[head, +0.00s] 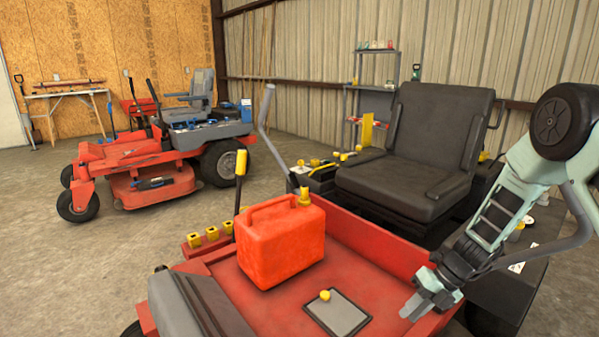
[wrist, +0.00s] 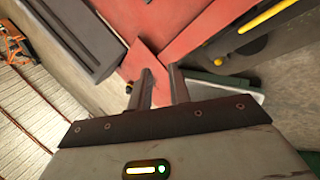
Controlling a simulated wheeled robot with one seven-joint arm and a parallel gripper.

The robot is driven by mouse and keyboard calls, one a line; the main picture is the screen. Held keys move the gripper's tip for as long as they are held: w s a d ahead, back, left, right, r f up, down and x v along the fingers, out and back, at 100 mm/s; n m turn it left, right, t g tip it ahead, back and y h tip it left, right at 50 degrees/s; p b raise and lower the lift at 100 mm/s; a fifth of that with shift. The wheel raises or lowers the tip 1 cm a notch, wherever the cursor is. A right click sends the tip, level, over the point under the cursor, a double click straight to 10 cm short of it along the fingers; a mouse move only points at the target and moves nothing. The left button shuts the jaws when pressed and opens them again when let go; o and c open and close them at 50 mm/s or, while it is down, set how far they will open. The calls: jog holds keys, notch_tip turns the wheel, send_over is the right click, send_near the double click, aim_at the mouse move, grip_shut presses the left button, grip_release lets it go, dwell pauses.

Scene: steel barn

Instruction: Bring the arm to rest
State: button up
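My gripper (head: 418,294) hangs at the lower right in the head view, over the right side of the near red mower's front deck (head: 370,275). My arm comes down to it from the right edge. In the wrist view my gripper (wrist: 161,72) shows two dark fingers with a narrow gap between them and nothing held. The red fuel can (head: 280,240) stands upright on the deck, to the left of my gripper and apart from it.
The mower's black seat (head: 420,150) and a grey control lever (head: 267,115) rise behind the deck. A second red mower (head: 140,165) stands at the back left. A shelf (head: 372,85) is against the metal wall. Open concrete floor lies at the left.

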jog(key=s+a+r+n+g+h, duration=0.2)
jog(key=s+a+r+n, duration=1.1)
jog(key=n, duration=0.6)
jog(key=s+r+n+t+h, duration=0.15)
jog(key=s+r+n, duration=0.35)
jog(key=s+n, duration=0.55)
jog(key=s+r+n+t+h, duration=0.1)
jog(key=s+r+n+h, duration=0.45)
jog(key=n, duration=0.85)
notch_tip(320, 180, up, 15)
jog(key=a+y+p, duration=0.1)
jog(key=y+p, duration=0.2)
jog(key=p, duration=1.4)
jog(key=shift+s, duration=0.4)
